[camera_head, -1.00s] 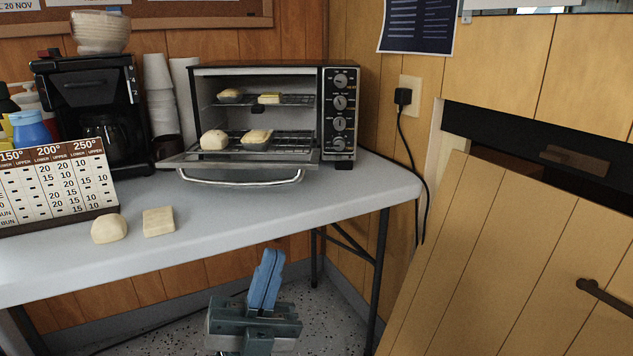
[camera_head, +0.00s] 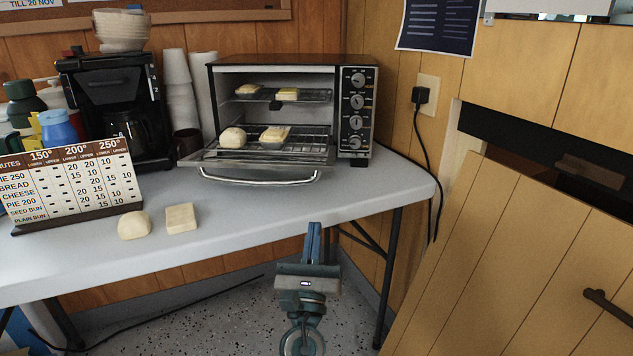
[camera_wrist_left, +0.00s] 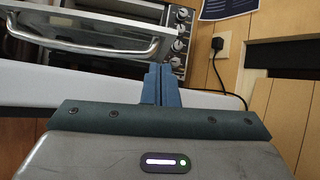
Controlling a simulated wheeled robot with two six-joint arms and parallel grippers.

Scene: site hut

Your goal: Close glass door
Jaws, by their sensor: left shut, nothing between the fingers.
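The toaster oven (camera_head: 290,110) stands at the back of the grey table with its glass door (camera_head: 262,158) folded down open toward me. The door's metal handle (camera_head: 256,179) runs along its front edge. Buns and pastry pieces lie on the two racks inside. My left gripper (camera_head: 313,232) is shut and empty, below and to the right of the handle, apart from it, in front of the table's front edge. In the left wrist view the blue fingers (camera_wrist_left: 161,75) are together, and the handle (camera_wrist_left: 82,38) shows at upper left. My right gripper is not in view.
A round bun (camera_head: 134,225) and a square piece (camera_head: 181,218) lie on the table (camera_head: 240,208) by a temperature chart (camera_head: 72,188). A coffee maker (camera_head: 115,105), cups (camera_head: 180,95) and a dark mug (camera_head: 187,143) stand left of the oven. A wooden panel (camera_head: 500,250) leans at right.

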